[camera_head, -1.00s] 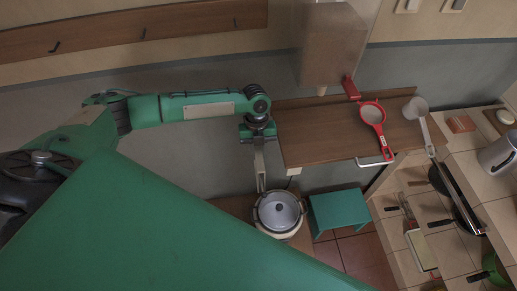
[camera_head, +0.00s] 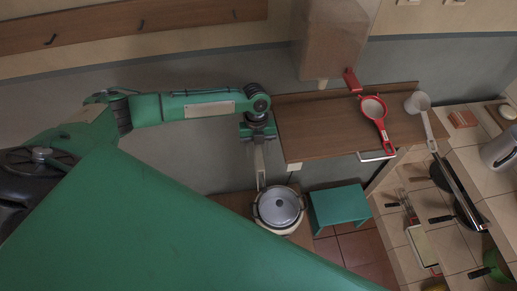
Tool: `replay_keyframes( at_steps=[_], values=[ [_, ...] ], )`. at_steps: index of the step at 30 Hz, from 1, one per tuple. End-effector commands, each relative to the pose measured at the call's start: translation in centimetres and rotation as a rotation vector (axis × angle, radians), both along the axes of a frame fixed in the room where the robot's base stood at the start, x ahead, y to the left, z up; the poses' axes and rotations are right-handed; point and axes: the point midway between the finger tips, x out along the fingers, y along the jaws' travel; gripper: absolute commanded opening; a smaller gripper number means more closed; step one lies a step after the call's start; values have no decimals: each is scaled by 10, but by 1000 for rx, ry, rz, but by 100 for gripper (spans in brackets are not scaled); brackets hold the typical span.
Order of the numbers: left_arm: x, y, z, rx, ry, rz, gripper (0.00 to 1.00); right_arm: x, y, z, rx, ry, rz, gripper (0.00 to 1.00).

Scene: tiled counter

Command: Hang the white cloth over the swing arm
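My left arm reaches in from the left, and its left gripper (camera_head: 259,140) points down beside the left edge of a brown wooden board. A narrow pale grey-beige strip (camera_head: 260,165) shows just below it, reaching toward a lidded pot; I cannot tell whether it is the fingers, a handle or something held. The finger opening is too small to judge. I cannot pick out the white cloth or clearly identify the swing arm. A white bar (camera_head: 376,157) sticks out at the board's front edge. My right gripper is not in view.
The lidded pot (camera_head: 278,206) stands below the gripper, with a teal stool (camera_head: 339,205) to its right. The tiled counter (camera_head: 430,207) at right is crowded with pans.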

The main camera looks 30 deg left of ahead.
Motion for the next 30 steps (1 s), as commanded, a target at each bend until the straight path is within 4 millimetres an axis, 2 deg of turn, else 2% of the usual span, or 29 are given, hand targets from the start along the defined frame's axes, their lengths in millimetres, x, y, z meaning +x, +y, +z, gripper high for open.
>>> replay_keyframes(
  at_steps=[6, 11, 24, 30],
  values=[
    [0, 0, 3, 0, -1, 0, 49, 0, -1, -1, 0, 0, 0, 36],
    [1, 1, 22, -1, -4, 0, 49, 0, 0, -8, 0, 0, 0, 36],
    [1, 0, 129, -1, -7, -1, 49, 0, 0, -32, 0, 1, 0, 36],
    [0, 0, 171, 0, -4, 0, 49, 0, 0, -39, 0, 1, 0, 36]
  ],
)
